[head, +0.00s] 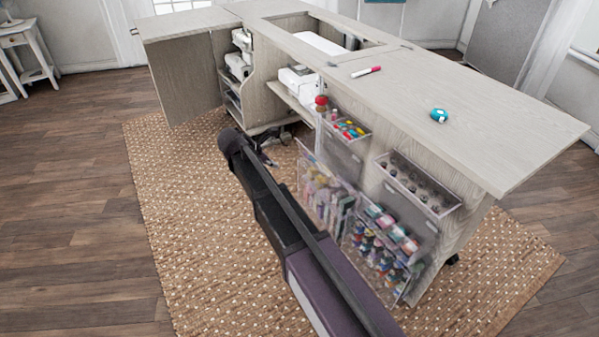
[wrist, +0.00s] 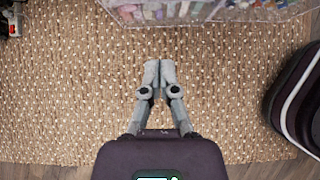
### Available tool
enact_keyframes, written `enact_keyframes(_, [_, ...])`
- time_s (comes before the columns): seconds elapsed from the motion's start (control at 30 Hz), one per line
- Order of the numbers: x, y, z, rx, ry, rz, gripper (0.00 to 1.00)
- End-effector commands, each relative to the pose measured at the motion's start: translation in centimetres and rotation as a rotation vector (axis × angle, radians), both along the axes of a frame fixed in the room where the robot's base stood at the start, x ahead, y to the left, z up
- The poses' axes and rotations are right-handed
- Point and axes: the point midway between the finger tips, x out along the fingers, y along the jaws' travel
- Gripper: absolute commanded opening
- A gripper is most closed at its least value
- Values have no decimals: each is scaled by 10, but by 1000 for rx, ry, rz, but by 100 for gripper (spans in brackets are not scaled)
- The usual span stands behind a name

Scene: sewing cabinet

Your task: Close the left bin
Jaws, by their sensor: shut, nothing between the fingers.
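The left bin (head: 318,197) is a clear bin full of small, colourful supplies, low on the cabinet's side panel. Its top leans outward from the panel, so it stands tilted open. My arm passes in front of it in the head view and hides part of its lower side. My gripper (wrist: 160,72) is shut and empty, above the rug in the wrist view. Clear bins show along the top edge there, beyond the fingertips and apart from them; the left bin appears to be the one at top centre (wrist: 150,12).
The lower right bin (head: 382,252), holding spools, also leans outward. Small upper trays (head: 418,184) hang above the bins. The woven rug (head: 185,220) is mostly clear.

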Motion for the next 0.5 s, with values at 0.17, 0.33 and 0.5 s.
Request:
enact_keyframes(0.17, [0, 0, 1, -3, -3, -1, 0])
enact_keyframes(0.33, [0, 0, 1, -2, -2, 0, 0])
enact_keyframes(0.5, [1, -1, -3, -2, -2, 0, 0])
